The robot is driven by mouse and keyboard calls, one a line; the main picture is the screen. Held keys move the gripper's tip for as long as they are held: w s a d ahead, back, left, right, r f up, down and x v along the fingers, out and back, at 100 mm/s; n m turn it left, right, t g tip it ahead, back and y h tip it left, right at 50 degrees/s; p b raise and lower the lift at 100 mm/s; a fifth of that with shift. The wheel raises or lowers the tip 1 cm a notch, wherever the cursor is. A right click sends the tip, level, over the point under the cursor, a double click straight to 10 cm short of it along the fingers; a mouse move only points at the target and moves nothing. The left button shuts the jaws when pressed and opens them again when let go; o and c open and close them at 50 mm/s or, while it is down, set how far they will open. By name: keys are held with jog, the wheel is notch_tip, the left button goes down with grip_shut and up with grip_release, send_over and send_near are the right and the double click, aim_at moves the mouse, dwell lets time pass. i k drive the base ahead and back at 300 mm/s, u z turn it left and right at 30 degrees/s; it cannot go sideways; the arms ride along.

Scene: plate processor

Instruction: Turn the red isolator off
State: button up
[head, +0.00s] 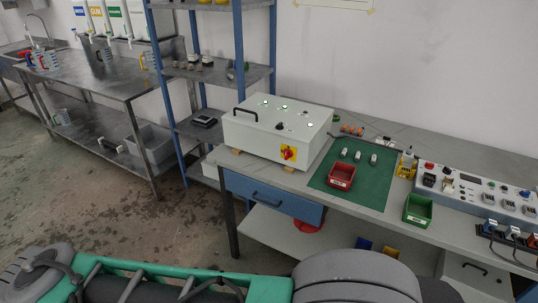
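The red isolator (289,154) is a red rotary knob on a yellow plate. It sits low at the right end of the front face of a white box (255,132), which stands on the workbench. The knob is small in the head view, and I cannot tell its exact angle. Parts of my arm lie across the bottom of the picture, well in front of the bench and apart from the box. My gripper's fingers do not show.
A green mat (378,190) with a red bin (341,177) lies right of the box. A green bin (418,210) and a control panel (480,190) are further right. A blue-posted shelf (243,50) stands behind left. The floor (90,190) before the bench is clear.

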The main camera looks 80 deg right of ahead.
aim_at(287, 153)
jog(key=z, duration=0.5)
jog(key=i, duration=0.7)
jog(key=z, duration=1.1)
jog(key=i, duration=0.3)
jog(key=z, duration=0.3)
